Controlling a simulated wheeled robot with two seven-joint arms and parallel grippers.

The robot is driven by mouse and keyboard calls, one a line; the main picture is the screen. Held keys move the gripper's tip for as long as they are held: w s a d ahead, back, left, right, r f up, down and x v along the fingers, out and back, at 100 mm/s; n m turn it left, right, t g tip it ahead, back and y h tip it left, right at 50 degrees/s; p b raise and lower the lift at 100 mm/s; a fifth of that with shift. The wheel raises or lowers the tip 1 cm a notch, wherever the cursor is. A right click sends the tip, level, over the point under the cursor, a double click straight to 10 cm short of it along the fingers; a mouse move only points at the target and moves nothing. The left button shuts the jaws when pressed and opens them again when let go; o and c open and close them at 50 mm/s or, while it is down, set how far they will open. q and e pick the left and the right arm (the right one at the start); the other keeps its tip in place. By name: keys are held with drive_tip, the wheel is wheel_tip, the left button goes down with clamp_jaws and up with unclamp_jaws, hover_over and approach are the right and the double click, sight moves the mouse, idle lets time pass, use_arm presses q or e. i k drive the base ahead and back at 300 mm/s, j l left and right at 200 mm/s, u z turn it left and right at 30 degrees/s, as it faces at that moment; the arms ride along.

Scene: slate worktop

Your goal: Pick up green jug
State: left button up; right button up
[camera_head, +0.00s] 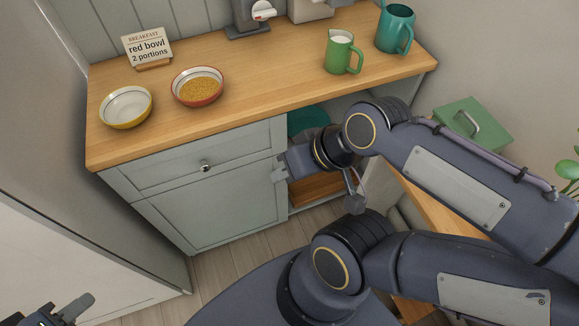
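The green jug (338,57) stands upright on the wooden worktop, towards the back right, with something white inside its rim and its handle on the right. My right gripper (280,170) is in front of the cabinet, below the worktop and lower left of the jug, well apart from it. My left gripper (72,310) shows only partly at the bottom left corner, far from the jug. Its opening is unclear.
A teal jug-like vessel (394,32) stands right of the green jug. A red bowl (199,98) with grainy food, a yellow bowl (126,122) and a sign (147,47) are at the left. Machines stand behind. The worktop (270,85) is clear between the red bowl and the jug.

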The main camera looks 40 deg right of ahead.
sight(345, 56)
drive_tip(key=z, duration=1.7)
drive_tip(key=i+z, duration=0.1)
drive_tip(key=z, duration=0.25)
drive_tip(key=i+l+z, duration=0.1)
drive_tip(key=z, duration=0.3)
drive_tip(key=i+z, duration=0.1)
drive_tip(key=z, duration=0.25)
